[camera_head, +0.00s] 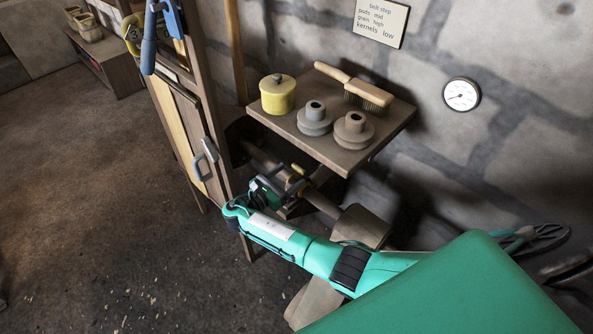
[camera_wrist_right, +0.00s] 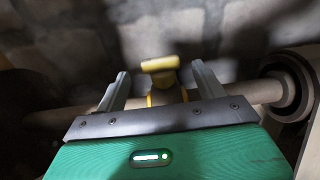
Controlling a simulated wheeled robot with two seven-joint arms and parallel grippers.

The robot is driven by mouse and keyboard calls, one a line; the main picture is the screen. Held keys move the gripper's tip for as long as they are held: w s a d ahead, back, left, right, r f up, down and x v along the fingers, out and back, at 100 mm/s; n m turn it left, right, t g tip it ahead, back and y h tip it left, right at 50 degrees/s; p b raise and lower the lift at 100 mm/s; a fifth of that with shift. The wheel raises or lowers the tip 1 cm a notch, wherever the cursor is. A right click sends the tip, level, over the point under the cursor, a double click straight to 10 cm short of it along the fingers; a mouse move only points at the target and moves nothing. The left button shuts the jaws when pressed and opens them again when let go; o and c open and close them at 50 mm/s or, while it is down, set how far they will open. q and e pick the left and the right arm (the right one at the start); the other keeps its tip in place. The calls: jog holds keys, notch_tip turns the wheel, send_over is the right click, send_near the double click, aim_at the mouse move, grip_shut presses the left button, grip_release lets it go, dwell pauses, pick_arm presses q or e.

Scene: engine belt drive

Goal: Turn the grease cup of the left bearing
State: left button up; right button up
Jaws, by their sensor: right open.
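The yellow grease cup (camera_wrist_right: 160,64) shows in the right wrist view, with a wide flat top on a narrower stem. It stands beyond and between the two fingers of my right gripper (camera_wrist_right: 161,84). The fingers are apart, with visible room on both sides of the cup, and I see no contact. A shaft (camera_wrist_right: 72,117) runs across behind the fingers. In the head view my right gripper (camera_head: 286,186) is at the shaft (camera_head: 322,204) below the wooden shelf, and it partly hides the bearing. My left gripper is not in view.
Above the gripper, the wooden shelf (camera_head: 385,127) holds a yellow lidded pot (camera_head: 278,98), a brush (camera_head: 368,95) and two grey stepped pulleys (camera_head: 353,128). A wooden cabinet (camera_head: 190,130) stands close on the left. A gauge (camera_head: 461,95) hangs on the stone wall.

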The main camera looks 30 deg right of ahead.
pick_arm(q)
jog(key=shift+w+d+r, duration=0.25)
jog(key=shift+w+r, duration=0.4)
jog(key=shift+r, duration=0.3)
pick_arm(e)
jog(key=v, duration=0.9)
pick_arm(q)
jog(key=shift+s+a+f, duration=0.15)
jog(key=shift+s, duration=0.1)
pick_arm(e)
jog(key=shift+d, duration=0.15)
